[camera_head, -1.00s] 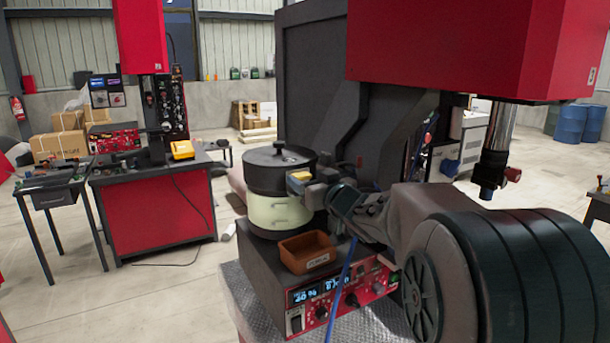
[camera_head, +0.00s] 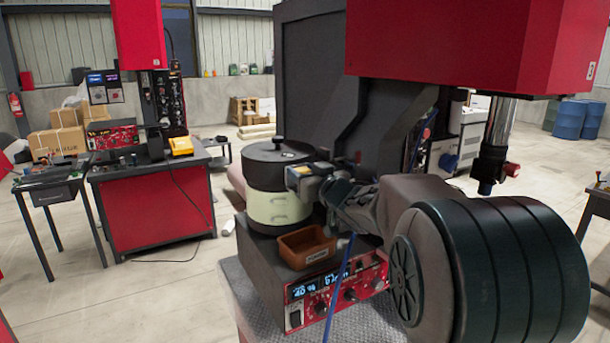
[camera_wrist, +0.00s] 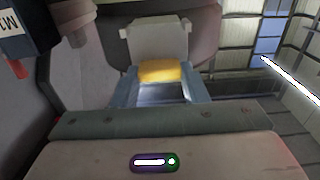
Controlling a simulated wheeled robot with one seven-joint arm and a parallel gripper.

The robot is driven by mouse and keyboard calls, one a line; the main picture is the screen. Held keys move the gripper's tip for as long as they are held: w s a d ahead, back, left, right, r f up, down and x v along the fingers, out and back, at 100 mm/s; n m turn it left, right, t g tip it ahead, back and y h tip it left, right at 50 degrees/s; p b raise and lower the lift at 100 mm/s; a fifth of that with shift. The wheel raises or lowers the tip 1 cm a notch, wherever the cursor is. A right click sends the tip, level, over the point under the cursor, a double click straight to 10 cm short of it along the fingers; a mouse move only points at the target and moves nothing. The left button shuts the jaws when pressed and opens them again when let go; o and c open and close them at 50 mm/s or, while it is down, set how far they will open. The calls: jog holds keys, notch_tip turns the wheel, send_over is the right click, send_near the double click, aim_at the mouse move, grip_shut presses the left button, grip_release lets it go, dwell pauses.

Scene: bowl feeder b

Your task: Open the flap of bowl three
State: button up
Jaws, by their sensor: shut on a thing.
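My gripper (camera_head: 297,174) is at the right side of the bowl, at about lid height. In the wrist view my gripper (camera_wrist: 162,82) has a yellow piece (camera_wrist: 163,71) between its pale fingers. A light grey plate (camera_wrist: 155,40) lies just beyond that piece. I take the yellow piece to be the flap's grip, but the flap's hinge and angle are hidden by my gripper.
A brown open box (camera_head: 306,249) sits on the feeder base, below my gripper. The red control panel (camera_head: 335,291) is under it. A dark upright panel (camera_head: 315,75) stands close behind the bowl. A red workbench (camera_head: 160,212) is farther left, across open floor.

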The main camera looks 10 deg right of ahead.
jog(key=t+b, duration=0.1)
jog(key=b, duration=0.3)
jog(key=shift+s+f, duration=0.25)
jog(key=shift+r, duration=0.1)
jog(key=o, duration=1)
jog(key=shift+r, duration=0.15)
